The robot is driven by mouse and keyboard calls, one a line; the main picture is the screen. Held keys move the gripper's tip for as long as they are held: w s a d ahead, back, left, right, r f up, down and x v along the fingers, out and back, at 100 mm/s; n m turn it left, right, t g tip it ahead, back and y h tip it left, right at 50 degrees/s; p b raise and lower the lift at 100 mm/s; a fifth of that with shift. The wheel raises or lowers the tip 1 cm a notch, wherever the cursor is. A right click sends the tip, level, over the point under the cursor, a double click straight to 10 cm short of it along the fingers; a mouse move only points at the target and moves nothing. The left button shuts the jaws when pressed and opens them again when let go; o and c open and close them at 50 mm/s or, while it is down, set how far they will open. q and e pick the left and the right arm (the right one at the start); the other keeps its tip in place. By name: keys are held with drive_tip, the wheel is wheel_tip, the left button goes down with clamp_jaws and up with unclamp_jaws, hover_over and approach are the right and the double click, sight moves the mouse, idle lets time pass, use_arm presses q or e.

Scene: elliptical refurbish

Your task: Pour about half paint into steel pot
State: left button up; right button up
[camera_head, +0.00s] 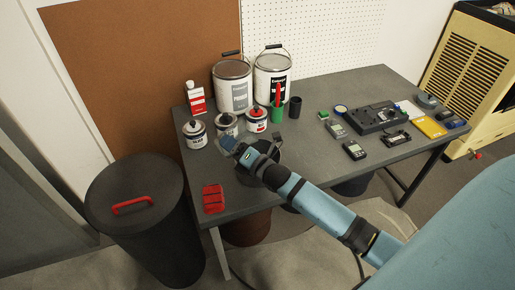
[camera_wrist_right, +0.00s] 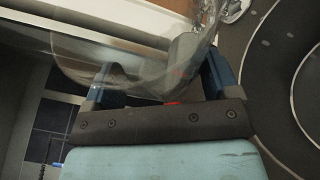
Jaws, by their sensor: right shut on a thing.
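My right gripper (camera_head: 232,146) is shut on a clear container (camera_head: 222,140), held above the table's front left part. In the right wrist view the see-through container (camera_wrist_right: 135,72) lies between the two fingers of the gripper (camera_wrist_right: 157,82), tilted in that picture. I cannot make out paint in it. A dark round pot (camera_head: 271,170), likely the steel pot, stands on the table behind and below my right forearm, which hides much of it. A dark round surface with pale curved edges (camera_wrist_right: 285,85) fills the right side of the wrist view, perhaps this pot. My left gripper is not in view.
Several small cans, including one (camera_head: 195,135), stand near the held container. Two large paint cans (camera_head: 232,88) (camera_head: 272,78) stand behind. A red block (camera_head: 213,199) lies at the front left edge. Electronics (camera_head: 375,118) lie right; a dark bin (camera_head: 137,222) stands left.

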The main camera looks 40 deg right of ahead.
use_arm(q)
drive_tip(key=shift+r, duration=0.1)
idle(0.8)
use_arm(e)
drive_tip(key=shift+r+n+g+p, duration=0.2)
drive_tip(key=shift+n+g+p, duration=0.15)
drive_tip(key=shift+p, duration=0.65)
drive_tip(key=shift+n+p, duration=0.25)
drive_tip(key=shift+p, duration=0.1)
drive_tip(key=shift+f+n, duration=0.3)
drive_tip(key=shift+f, duration=0.05)
drive_tip(key=shift+d+f+g, duration=0.1)
drive_tip(key=shift+f+g, duration=0.1)
drive_tip(key=shift+g, duration=0.05)
drive_tip(key=shift+f+h, duration=0.15)
drive_tip(key=shift+h, duration=0.15)
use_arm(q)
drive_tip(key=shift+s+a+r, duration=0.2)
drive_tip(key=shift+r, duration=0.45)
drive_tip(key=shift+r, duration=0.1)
